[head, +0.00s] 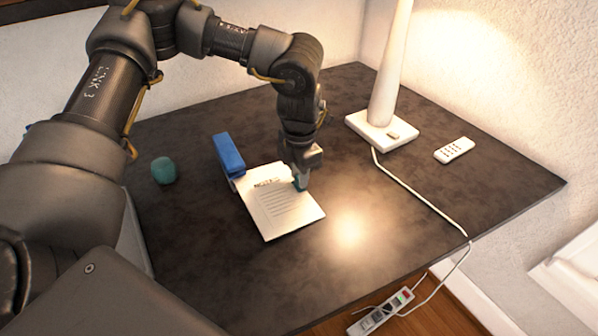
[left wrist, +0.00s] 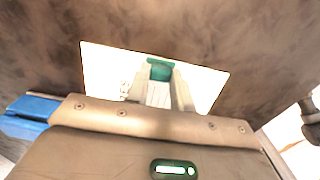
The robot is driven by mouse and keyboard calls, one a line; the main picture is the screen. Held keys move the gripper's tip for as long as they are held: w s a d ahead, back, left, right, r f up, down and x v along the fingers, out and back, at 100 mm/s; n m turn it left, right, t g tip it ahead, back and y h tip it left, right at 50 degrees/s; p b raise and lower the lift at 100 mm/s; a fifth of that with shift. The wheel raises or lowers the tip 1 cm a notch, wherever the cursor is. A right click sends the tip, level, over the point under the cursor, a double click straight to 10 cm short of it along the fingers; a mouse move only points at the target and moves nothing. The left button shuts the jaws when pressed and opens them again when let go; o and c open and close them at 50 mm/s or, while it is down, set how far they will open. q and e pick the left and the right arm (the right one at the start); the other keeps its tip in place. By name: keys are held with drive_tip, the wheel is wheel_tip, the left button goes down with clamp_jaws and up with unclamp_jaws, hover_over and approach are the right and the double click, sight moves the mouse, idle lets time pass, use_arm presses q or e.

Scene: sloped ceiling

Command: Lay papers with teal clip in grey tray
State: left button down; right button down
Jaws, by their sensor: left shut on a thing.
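The white papers (head: 279,211) with printed lines are near the middle of the dark table, just right of a blue stapler-like object. A teal clip (left wrist: 159,69) sits at their edge; a bit of it shows in the head view. My left gripper (head: 301,183) points down over that edge and is shut on the clip. In the left wrist view the two fingers (left wrist: 158,88) reach to the clip, with the sheet (left wrist: 101,68) spread around them. I cannot tell whether the papers touch the table. A pale grey edge (head: 134,240), possibly the tray, shows at left, mostly hidden by my arm. My right gripper is not in view.
The blue stapler-like object (head: 229,154) touches or nearly touches the papers' left edge. A teal lump (head: 164,171) lies further left. A white lamp (head: 381,131), its cord and a white remote (head: 454,150) are at right. The table's front right is clear. A power strip (head: 381,312) is on the floor.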

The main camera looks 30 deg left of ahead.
sight(313, 205)
use_arm(q)
drive_tip(key=shift+s+d+p, duration=0.1)
drive_tip(key=shift+s+d, duration=0.5)
drive_tip(key=shift+d, duration=0.35)
drive_tip(key=shift+s+d+p, duration=0.1)
drive_tip(key=shift+s+d, duration=0.45)
drive_tip(key=shift+d, duration=0.4)
drive_tip(key=shift+s+d+p, duration=0.1)
drive_tip(key=shift+s+d, duration=0.5)
drive_tip(key=shift+d, duration=0.35)
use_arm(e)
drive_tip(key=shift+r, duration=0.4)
use_arm(q)
drive_tip(key=c, duration=1.1)
unclamp_jaws()
drive_tip(key=shift+c, duration=0.2)
wheel_tip(313, 205, up, 11)
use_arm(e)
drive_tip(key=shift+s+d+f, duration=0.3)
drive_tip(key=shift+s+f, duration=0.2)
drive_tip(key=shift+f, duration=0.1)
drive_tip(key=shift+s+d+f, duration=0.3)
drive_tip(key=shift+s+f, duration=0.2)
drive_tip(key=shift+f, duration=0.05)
use_arm(q)
drive_tip(key=shift+f, duration=0.1)
